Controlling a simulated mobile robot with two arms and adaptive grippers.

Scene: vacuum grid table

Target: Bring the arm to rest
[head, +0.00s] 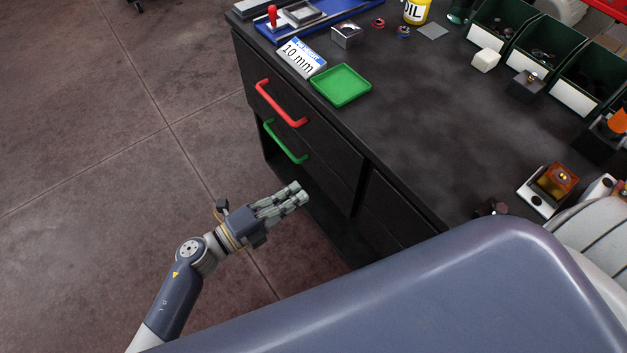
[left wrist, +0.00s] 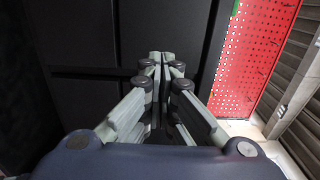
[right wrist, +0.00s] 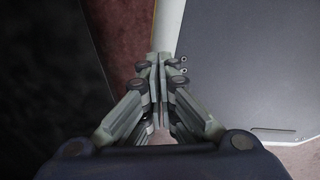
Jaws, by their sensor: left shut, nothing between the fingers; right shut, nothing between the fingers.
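My left gripper (head: 298,193) hangs over the floor in front of the black cabinet, below the level of the table top. In the left wrist view its fingertips (left wrist: 160,60) are together with nothing between them, and dark cabinet fronts fill the view ahead. My right gripper (right wrist: 160,60) shows in the right wrist view, also shut and empty. A dark surface is to its left and a grey panel to its right. In the head view the right gripper cannot be made out; my own body covers the lower right.
The black table (head: 420,120) has a red drawer handle (head: 281,104) and a green one (head: 285,143) near the left arm. On top are a green tray (head: 341,85), a "10 mm" box (head: 302,58) and green bins (head: 503,25). Open floor (head: 90,150) lies left.

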